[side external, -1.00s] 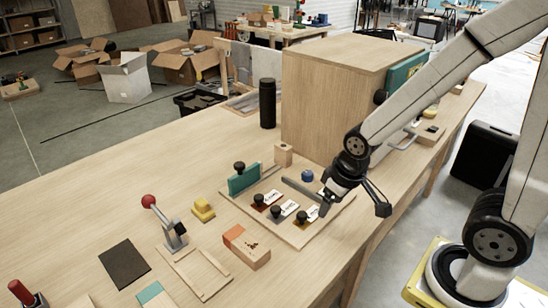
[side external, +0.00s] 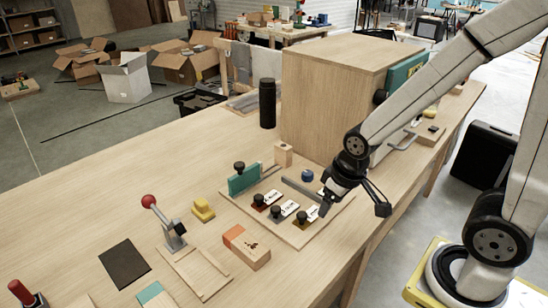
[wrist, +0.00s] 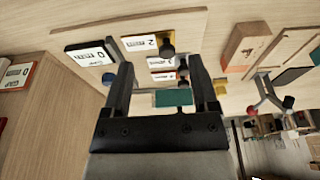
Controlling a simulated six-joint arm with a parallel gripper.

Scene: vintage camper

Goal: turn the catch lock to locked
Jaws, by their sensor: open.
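A wooden board (side external: 290,238) on the bench carries a row of dark knobs (side external: 275,212) with white label plates. A teal block (side external: 243,180) with a dark knob and a grey bar (side external: 303,191) are also on it. I cannot tell which part is the catch lock. My gripper (side external: 353,208) is open and empty at the board's right end, its fingers spread. In the wrist view its fingers (wrist: 163,72) flank a gap showing the teal block (wrist: 173,98) and label plates. A yellow-framed plate (wrist: 145,43) and a black-framed plate (wrist: 90,53) lie beyond. The label text is too small to read surely.
A large wooden cabinet (side external: 325,105) stands behind the board. A black cylinder (side external: 267,103), an orange-ended block (side external: 246,246), a yellow piece (side external: 203,209) and a red-ball lever (side external: 160,220) stand left of my gripper. The bench's front edge is close to it.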

